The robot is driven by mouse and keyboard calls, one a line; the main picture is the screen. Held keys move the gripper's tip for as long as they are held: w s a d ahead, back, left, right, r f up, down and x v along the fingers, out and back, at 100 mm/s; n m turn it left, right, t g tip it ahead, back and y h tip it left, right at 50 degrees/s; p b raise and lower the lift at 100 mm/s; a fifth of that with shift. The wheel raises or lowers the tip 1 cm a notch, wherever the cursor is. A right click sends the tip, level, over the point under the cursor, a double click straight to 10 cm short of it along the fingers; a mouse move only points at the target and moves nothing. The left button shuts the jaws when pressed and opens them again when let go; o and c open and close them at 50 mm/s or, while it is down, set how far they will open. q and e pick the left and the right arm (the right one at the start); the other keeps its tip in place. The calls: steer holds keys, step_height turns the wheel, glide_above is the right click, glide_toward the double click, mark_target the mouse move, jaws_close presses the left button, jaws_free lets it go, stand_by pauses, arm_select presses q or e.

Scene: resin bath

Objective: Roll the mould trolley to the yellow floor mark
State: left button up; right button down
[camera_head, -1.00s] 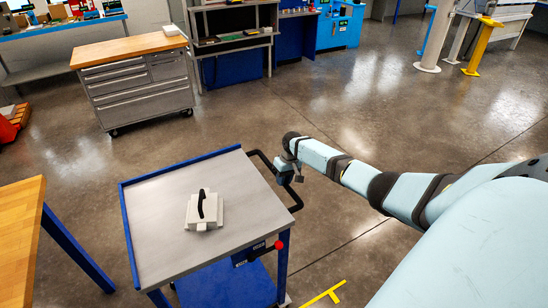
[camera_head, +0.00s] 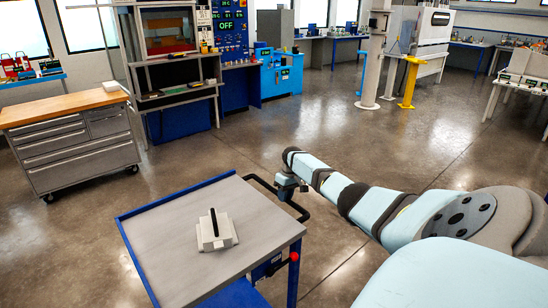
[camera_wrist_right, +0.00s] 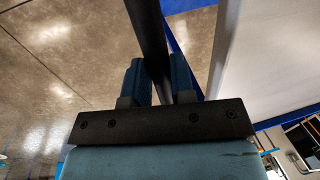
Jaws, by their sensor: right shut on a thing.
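The mould trolley (camera_head: 180,264) has a grey top with a blue rim and blue legs, and stands at the lower left of the head view. A pale grey mould (camera_head: 216,240) with a dark handle sits on its top. A black push handle (camera_head: 262,183) sticks out from the trolley's far right side. My right gripper (camera_head: 287,186) is at that handle. In the right wrist view its two blue fingers (camera_wrist_right: 160,82) are closed around the black handle bar (camera_wrist_right: 148,30). The yellow floor mark is not in the head view now. My left gripper is not in view.
A wood-topped drawer cabinet (camera_head: 72,150) on castors stands at the left. A blue machine (camera_head: 278,75) and a yellow post (camera_head: 411,82) stand further back. The floor (camera_head: 345,125) beyond and right of the trolley is clear.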

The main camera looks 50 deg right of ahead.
steer(key=shift+s+d+b, duration=0.15)
steer(key=shift+d+b, duration=0.1)
steer(key=shift+d, duration=0.35)
steer(key=shift+s+d+b, duration=0.15)
steer(key=shift+d+b, duration=0.05)
steer(key=shift+d, duration=0.35)
steer(key=c, duration=1)
jaws_free()
steer(key=shift+o, duration=0.2)
steer(key=shift+r, duration=0.1)
step_height(320, 180, up, 13)
steer(key=d+p, duration=0.1)
steer(key=d, duration=0.1)
steer(key=shift+s+d+r, duration=0.2)
steer(key=shift+s+d, duration=0.1)
